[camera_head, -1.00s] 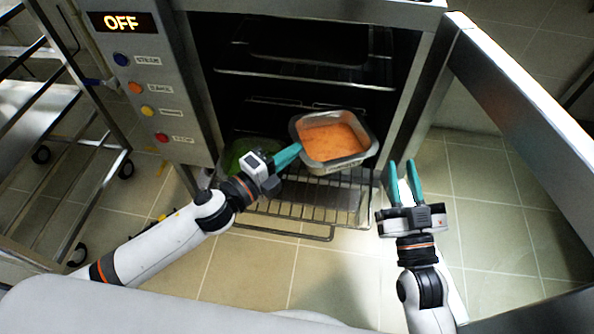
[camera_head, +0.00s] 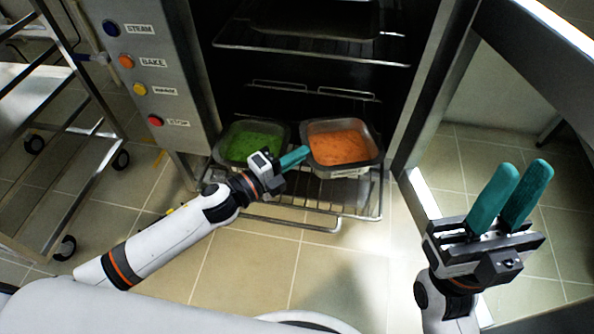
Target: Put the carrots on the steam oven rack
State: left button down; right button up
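The carrots are an orange mass in a grey metal pan (camera_head: 341,147), which sits on the pulled-out lower oven rack (camera_head: 308,212), on its right side. My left gripper (camera_head: 294,157) is at the pan's left edge, between it and a second pan. Its fingers look close together and seem to touch or nearly touch the pan's rim; I cannot tell if they hold it. My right gripper (camera_head: 509,195) is away to the right over the floor, its two teal fingers apart and nothing between them.
A pan of green food (camera_head: 252,144) sits on the same rack, left of the carrots. A higher rack (camera_head: 310,52) holds a dark tray. The oven's button panel (camera_head: 146,75) is at left, the open door (camera_head: 535,40) at right. A metal trolley (camera_head: 62,140) stands far left.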

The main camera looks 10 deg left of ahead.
pick_arm(q)
notch_tip(320, 180, down, 5)
jog(key=b, duration=0.3)
jog(key=shift+r, duration=0.15)
jog(key=c, duration=1.6)
grip_release()
jog(key=shift+c, duration=0.2)
